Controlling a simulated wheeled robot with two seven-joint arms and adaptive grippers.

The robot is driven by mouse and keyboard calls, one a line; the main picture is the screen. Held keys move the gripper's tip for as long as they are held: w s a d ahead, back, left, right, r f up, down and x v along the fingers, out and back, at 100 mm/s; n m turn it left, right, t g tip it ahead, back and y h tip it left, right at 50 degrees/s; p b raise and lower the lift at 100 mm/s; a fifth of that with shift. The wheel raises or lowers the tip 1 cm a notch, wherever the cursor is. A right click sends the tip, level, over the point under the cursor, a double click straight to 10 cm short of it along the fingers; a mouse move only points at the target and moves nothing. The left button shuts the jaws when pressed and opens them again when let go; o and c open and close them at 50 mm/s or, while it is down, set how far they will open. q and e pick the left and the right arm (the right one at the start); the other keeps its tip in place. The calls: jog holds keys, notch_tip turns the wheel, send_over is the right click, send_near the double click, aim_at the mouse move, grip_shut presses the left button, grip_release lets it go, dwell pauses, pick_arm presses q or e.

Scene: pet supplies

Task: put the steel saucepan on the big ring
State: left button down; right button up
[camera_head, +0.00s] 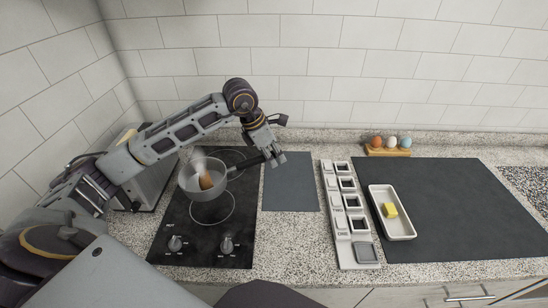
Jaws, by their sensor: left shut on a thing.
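The steel saucepan (190,183) is over the black hob (180,222), between the front ring (195,219) and the back ring (243,153). It covers part of the front ring. A brown, wooden-looking thing (206,181) is inside it. Its handle (246,165) points right and slightly back. My left gripper (270,156) is shut on the handle. I cannot tell whether the pan's base touches the hob. My right gripper is not in view.
Two knobs (227,244) are at the hob's front. A metal appliance (150,185) stands left, behind my arm. A grey mat (290,182) lies right of the hob, then a switch-like panel (345,245), a dish (401,228) with butter, and an egg rack (388,152).

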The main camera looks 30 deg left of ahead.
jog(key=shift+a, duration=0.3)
